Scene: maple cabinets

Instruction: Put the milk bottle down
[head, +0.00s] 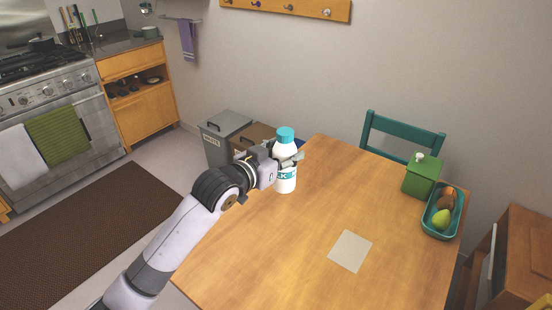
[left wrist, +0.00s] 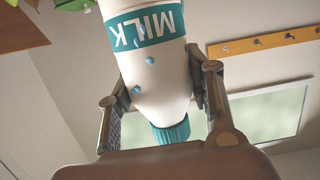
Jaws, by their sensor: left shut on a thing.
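The milk bottle (head: 286,178) is white with a teal cap and a teal label band. It is upright in the head view, at the far left part of the wooden table (head: 305,225). My left gripper (head: 288,160) is shut around the bottle's upper body. In the left wrist view the bottle (left wrist: 155,75) sits between the two fingers of my left gripper (left wrist: 160,88), its MILK label upside down in the picture. I cannot tell whether the bottle's base touches the table. My right gripper is not in view.
A pale square sheet (head: 350,251) lies on the table. A green canister (head: 422,176) and a teal tray (head: 458,220) with fruit stand at the right. A teal chair (head: 404,133) is behind the table, and bins (head: 226,127) stand beyond its left edge. The table's middle is clear.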

